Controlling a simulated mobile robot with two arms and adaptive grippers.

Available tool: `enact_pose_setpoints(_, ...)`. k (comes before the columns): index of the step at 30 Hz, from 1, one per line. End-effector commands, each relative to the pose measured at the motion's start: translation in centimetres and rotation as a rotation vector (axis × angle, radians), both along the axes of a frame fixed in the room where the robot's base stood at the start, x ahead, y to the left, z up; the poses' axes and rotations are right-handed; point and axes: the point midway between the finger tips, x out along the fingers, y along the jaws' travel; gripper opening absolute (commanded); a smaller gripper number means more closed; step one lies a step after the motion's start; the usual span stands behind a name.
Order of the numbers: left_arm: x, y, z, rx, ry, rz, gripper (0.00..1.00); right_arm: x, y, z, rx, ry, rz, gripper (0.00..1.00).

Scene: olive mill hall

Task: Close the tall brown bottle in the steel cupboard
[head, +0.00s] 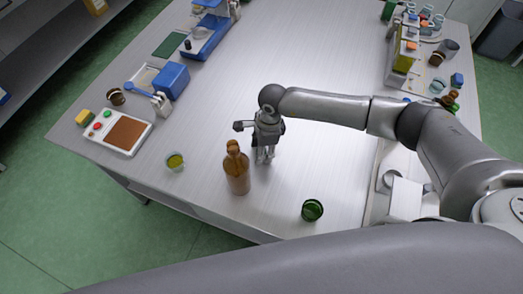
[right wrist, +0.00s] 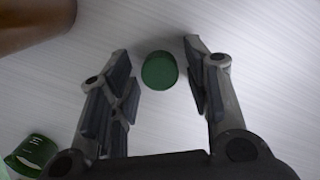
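A tall brown bottle (head: 237,178) stands upright near the front edge of the table in the head view. Part of a brown body, likely this bottle, shows at the top left of the right wrist view (right wrist: 32,22). My right gripper (head: 265,158) points down just right of and behind the bottle, apart from it. In the right wrist view its fingers (right wrist: 157,82) are open, with a round green cap (right wrist: 159,71) between their tips and gaps on both sides. The gripper hides the cap in the head view. My left gripper is not in view. No steel cupboard can be made out around the bottle.
A green glass (head: 312,210) stands right of the bottle, and a small cup with yellowish contents (head: 175,161) stands left. A crowded rack (head: 405,55) stands far right. The middle table is clear.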

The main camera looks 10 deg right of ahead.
Motion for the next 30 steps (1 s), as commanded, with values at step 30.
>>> enact_pose_setpoints(30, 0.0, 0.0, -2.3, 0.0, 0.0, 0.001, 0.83, 0.1, 0.0, 8.2, 0.001, -0.003, 0.001, 0.18)
